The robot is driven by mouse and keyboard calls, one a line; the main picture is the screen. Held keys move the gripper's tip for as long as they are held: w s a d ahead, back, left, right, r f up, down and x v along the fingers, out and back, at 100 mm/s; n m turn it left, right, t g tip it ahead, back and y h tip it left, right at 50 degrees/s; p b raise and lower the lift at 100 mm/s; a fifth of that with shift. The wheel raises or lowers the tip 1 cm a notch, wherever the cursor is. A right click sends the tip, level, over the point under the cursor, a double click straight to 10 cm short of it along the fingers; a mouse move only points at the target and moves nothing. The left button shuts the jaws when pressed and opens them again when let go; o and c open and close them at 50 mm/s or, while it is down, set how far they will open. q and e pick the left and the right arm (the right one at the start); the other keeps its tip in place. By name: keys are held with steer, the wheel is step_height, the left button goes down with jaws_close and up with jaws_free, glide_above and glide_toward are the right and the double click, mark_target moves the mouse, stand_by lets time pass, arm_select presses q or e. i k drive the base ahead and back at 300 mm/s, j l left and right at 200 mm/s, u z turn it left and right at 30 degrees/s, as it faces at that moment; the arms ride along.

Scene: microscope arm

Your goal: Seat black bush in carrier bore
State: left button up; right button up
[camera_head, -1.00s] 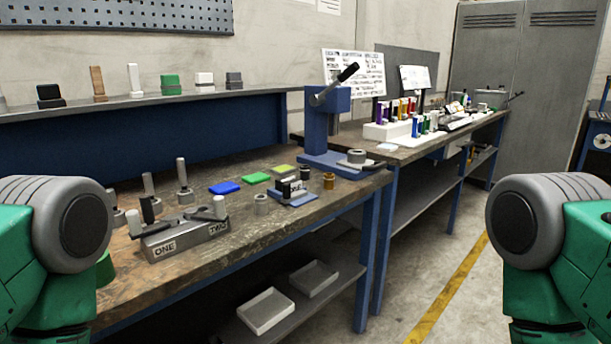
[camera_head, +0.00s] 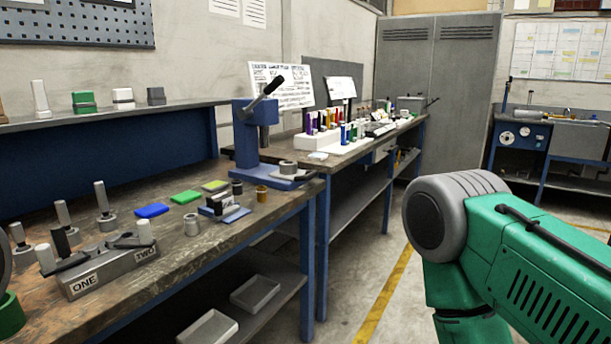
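A small black cylinder (camera_head: 237,187), which looks like the black bush, stands upright on the bench behind a blue plate (camera_head: 234,215) that carries a dark block (camera_head: 215,206). A brass-coloured bush (camera_head: 261,193) stands to its right. A grey ring (camera_head: 191,226) stands left of the blue plate. Another grey ring (camera_head: 288,167) sits on the base of a blue lever press (camera_head: 249,145). I cannot tell which part is the carrier, and no bore shows clearly.
A grey block marked ONE and TWO (camera_head: 112,270) with handles stands at the front left of the bench (camera_head: 150,305). Blue (camera_head: 152,210), green (camera_head: 186,197) and yellow pads lie behind. Trays (camera_head: 255,293) sit on the lower shelf. Floor to the right is open.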

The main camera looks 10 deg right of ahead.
mark_target(288, 171)
steer(key=u, duration=1)
steer(key=i+l+u, duration=0.1)
steer(key=l+u, duration=0.4)
steer(key=l, duration=0.3)
steer(key=l+u, duration=0.5)
steer(key=l, duration=0.25)
steer(key=k+l+u, duration=0.15)
steer(key=l+u, duration=0.35)
steer(key=l, duration=0.3)
